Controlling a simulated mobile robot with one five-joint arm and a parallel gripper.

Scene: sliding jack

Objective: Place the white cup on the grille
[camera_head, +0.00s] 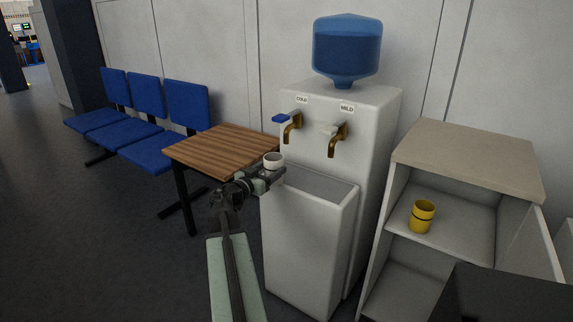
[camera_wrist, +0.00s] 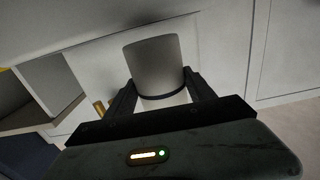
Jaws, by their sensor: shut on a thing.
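The white cup (camera_head: 273,160) is held upright in my gripper (camera_head: 264,176), which is shut on it. In the wrist view the cup (camera_wrist: 153,62) sits between the two black fingers of my gripper (camera_wrist: 160,95). In the head view, the cup appears between the wooden table's right edge and the front left of the white water dispenser (camera_head: 318,115). The dispenser has a basin (camera_head: 320,186) below its two taps.
The wooden table (camera_head: 220,147) is bare, left of the dispenser. Taps (camera_head: 338,136) jut over the basin. A yellow cup (camera_head: 422,216) stands in the open cabinet (camera_head: 470,155) at right. Blue chairs (camera_head: 140,110) line the wall. A blue bottle (camera_head: 347,48) tops the dispenser.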

